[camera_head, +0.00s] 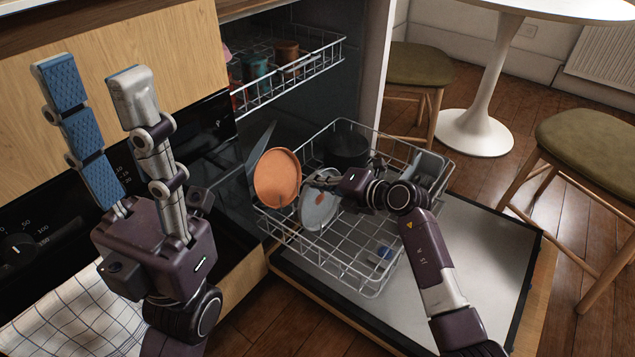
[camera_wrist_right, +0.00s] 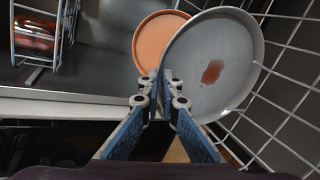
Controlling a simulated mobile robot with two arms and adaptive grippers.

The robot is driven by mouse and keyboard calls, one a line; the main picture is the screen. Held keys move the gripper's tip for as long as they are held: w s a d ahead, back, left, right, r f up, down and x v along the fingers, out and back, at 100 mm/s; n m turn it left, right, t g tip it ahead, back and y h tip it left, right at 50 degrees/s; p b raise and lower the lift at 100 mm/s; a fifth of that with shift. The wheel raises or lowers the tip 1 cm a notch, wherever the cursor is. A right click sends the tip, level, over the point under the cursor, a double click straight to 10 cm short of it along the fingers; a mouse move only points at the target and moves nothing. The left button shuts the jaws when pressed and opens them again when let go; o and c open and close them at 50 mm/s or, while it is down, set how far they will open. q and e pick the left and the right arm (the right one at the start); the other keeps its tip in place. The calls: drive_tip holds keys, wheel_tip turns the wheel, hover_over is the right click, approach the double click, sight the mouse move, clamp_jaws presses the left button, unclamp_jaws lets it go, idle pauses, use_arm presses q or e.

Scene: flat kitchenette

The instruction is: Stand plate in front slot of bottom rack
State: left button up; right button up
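A grey plate (camera_head: 318,210) with a reddish-brown stain stands tilted at the left part of the bottom rack (camera_head: 340,268); it shows large in the right wrist view (camera_wrist_right: 214,62). My right gripper (camera_head: 318,181) is shut on its rim, with the fingertips (camera_wrist_right: 160,78) close together there. I cannot tell whether the plate rests in a slot. An orange plate (camera_head: 277,178) stands beside it, further left, and is partly hidden behind it in the wrist view (camera_wrist_right: 150,42). My left gripper (camera_head: 92,78) is raised, open and empty.
A dark pot (camera_head: 347,147) sits at the back of the bottom rack. The upper rack (camera_head: 300,72) holds several cups. The open dishwasher door (camera_head: 480,250) lies under the rack. Stools (camera_head: 590,145) and a white table (camera_head: 475,130) stand to the right.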

drive_tip(key=o, duration=0.5)
drive_tip(key=shift+r, duration=0.1)
drive_tip(key=shift+o, duration=0.2)
drive_tip(key=shift+s+d, duration=0.1)
drive_tip(key=v, duration=1.1)
drive_tip(key=shift+s+d+r, duration=0.2)
drive_tip(key=shift+d, duration=0.05)
drive_tip(key=shift+a, duration=0.1)
